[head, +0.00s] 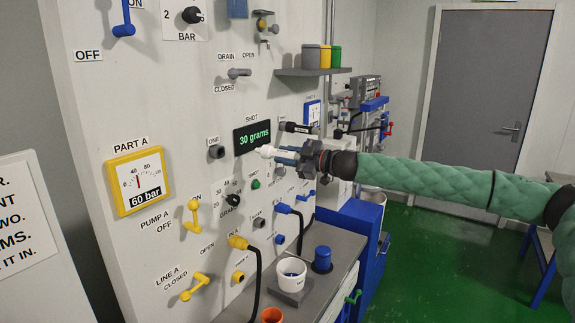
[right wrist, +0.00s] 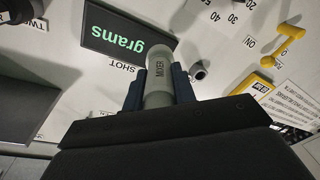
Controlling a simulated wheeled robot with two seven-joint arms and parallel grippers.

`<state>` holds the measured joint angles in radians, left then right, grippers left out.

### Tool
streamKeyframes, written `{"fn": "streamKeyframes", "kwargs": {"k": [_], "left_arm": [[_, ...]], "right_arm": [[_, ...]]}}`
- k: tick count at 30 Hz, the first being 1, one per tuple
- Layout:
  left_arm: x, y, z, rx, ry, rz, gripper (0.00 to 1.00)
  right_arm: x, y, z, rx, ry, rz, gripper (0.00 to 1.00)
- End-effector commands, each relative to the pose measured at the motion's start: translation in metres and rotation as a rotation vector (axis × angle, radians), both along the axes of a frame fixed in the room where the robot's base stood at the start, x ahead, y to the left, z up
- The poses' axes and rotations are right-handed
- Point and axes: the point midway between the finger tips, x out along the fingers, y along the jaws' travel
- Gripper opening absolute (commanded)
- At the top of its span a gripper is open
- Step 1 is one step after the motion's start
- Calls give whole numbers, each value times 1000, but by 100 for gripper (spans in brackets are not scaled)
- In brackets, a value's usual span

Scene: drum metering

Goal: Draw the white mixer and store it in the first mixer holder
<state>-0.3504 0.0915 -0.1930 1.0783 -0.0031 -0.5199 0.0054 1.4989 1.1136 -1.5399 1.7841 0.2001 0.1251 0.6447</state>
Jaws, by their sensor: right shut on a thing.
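The white mixer (head: 266,151) is held level in my right gripper (head: 287,156), its pale end pointing left, in front of the panel. The first mixer holder (head: 216,152), a dark round socket under the label ONE, is empty and lies left of the mixer's tip. It also shows in the right wrist view (right wrist: 199,71), beside the mixer and apart from it. My left gripper is not in view.
A green-lettered display (head: 252,137) reads 30 grams, just behind the mixer. A dark cylinder (head: 297,127) sticks out above my gripper. A white cup (head: 291,274) stands on the bench below.

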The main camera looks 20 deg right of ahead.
Motion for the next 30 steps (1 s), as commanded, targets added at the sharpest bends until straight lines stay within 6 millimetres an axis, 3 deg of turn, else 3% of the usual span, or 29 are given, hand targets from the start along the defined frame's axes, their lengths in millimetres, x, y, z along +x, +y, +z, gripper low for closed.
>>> {"fn": "streamKeyframes", "kwargs": {"k": [16, 22, 30], "left_arm": [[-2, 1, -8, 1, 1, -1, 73], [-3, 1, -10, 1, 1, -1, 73], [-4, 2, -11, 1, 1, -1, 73]], "right_arm": [[-48, 31, 53, -175, -185, 27, 0], [-70, 44, 60, -253, -265, 20, 0], [-91, 60, 54, -343, -349, 5, 0]]}}
